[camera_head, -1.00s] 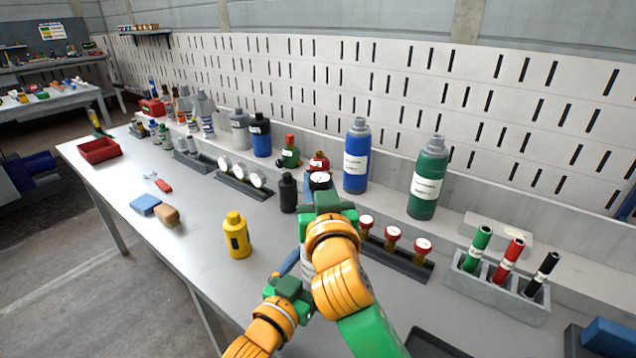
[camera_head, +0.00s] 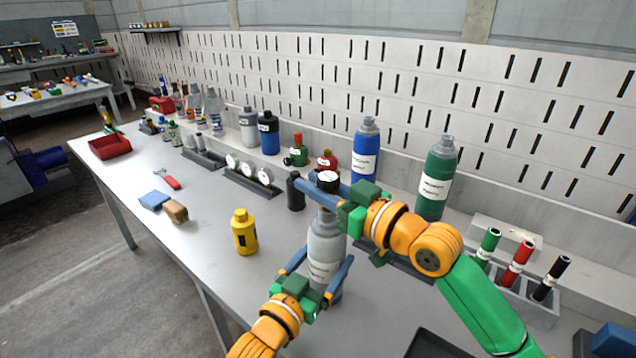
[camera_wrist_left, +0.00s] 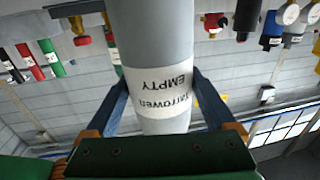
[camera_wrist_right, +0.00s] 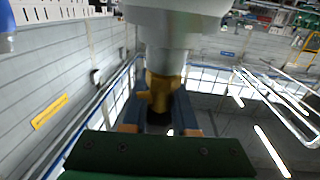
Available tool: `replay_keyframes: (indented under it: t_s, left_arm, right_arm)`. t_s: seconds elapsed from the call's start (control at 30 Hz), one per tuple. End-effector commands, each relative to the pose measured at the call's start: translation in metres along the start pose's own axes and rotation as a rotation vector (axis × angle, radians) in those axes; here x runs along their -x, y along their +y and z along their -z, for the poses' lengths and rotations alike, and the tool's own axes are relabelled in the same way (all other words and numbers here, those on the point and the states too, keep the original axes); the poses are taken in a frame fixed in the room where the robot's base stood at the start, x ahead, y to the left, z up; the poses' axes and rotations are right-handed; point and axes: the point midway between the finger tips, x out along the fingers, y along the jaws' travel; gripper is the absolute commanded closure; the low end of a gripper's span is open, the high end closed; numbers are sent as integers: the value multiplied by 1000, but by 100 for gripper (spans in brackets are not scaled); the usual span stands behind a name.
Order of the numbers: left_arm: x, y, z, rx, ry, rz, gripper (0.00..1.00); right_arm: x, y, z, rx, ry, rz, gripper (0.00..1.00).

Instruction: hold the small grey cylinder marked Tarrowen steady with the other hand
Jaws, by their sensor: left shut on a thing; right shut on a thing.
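The small grey cylinder (camera_head: 325,243) stands upright near the front of the bench. Its white label, reading Tarrowen EMPTY, shows upside down in the left wrist view (camera_wrist_left: 160,92). My left gripper (camera_head: 320,262) is shut on the cylinder's body, one finger on each side. A gauge (camera_head: 327,178) with a white face and dark rim sits at the cylinder's top. My right gripper (camera_head: 326,194) reaches in from the right and is shut on the gauge's brass fitting (camera_wrist_right: 160,90) at the neck. Whether the cylinder's base touches the bench is hard to tell.
A yellow bottle (camera_head: 244,232) stands left of the cylinder and a black one (camera_head: 295,191) close behind. Blue (camera_head: 364,150) and green (camera_head: 436,180) cylinders stand behind my right arm. A holder (camera_head: 527,305) with coloured tubes is at the right.

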Motion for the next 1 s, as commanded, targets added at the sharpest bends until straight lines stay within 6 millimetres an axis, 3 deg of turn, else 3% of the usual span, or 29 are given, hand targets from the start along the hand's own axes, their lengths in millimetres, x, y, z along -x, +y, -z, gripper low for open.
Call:
replay_keyframes:
  t_s: [0.4,0.6,0.63,0.7,0.73,1.0]
  left_arm:
    - [0,0,0,-2,0,-1,78]
    - [0,0,0,-2,0,-1,78]
    - [0,0,0,-2,0,-1,78]
    - [0,1,0,-1,0,-1,78]
    - [0,0,0,-1,0,-1,78]
    - [0,0,0,0,0,0,78]
  right_arm:
    - [0,-7,0,-9,-1,328,100]
    - [1,-9,-1,-5,0,341,100]
    - [1,-9,-1,-5,0,341,71]
    - [1,-9,-1,-5,0,341,52]
    - [1,-9,-1,-5,0,341,49]
    - [1,-9,0,-4,-1,335,49]
